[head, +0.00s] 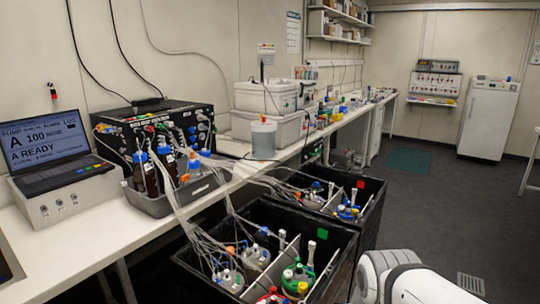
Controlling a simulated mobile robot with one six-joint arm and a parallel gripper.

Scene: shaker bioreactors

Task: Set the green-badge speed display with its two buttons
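A green square badge (322,234) is on the inside of the far wall of the nearer black shaker box (345,262), at the lower middle of the head view. I cannot make out a speed display or its two buttons beside this badge; the outer faces of the box are mostly turned away or dark. A white rounded link of my arm shows at the bottom right, close to the box's right side. My gripper is not in view.
A second black box (376,205) with a red badge stands just behind. Both boxes hold capped vessels with tubing. A bench (62,238) on the left carries a laptop (50,140), a pump unit (160,125) and a bottle tray (160,207).

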